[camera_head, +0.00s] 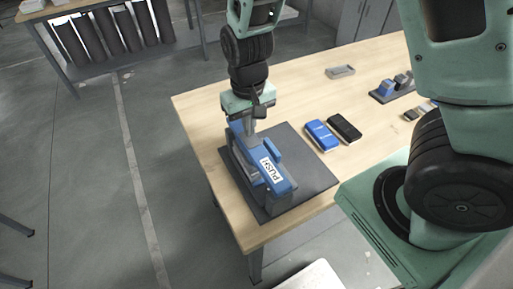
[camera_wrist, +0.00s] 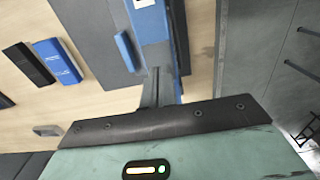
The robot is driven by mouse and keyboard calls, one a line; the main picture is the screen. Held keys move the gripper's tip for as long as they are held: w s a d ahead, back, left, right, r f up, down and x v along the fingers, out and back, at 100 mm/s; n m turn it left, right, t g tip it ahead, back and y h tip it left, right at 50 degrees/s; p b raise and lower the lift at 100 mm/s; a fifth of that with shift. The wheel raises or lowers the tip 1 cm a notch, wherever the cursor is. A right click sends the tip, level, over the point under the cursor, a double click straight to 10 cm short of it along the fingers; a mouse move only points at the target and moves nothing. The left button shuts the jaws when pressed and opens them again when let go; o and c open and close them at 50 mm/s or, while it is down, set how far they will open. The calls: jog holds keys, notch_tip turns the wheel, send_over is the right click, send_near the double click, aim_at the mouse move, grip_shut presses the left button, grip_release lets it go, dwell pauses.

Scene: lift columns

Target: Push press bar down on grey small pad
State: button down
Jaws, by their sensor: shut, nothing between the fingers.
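A blue press bar (camera_head: 282,184) with a white PUSH label belongs to a press standing on a dark grey mat (camera_head: 296,141) at the table's near left corner. My gripper (camera_head: 247,140) is shut and empty, pointing down at the far end of the press. In the wrist view my fingertips (camera_wrist: 156,72) overlap the blue bar (camera_wrist: 150,25); I cannot tell whether they touch it. A smaller blue piece (camera_wrist: 125,50) lies alongside the bar. The space under the bar is mostly hidden, and I cannot clearly make out a small grey pad there.
A blue box (camera_head: 321,135) and a black box (camera_head: 344,128) lie right of the mat. A small grey tray (camera_head: 341,71) and a dark holder with blue and grey parts (camera_head: 389,90) are farther back. The wooden table's (camera_head: 205,105) left edge is close to the press.

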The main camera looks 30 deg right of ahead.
jog(key=shift+f, duration=0.25)
jog(key=shift+f+b, duration=0.9)
jog(key=shift+f, duration=0.05)
dwell(0.5)
notch_tip(320, 180, up, 9)
jog(key=p, duration=0.8)
jog(key=shift+f, duration=0.2)
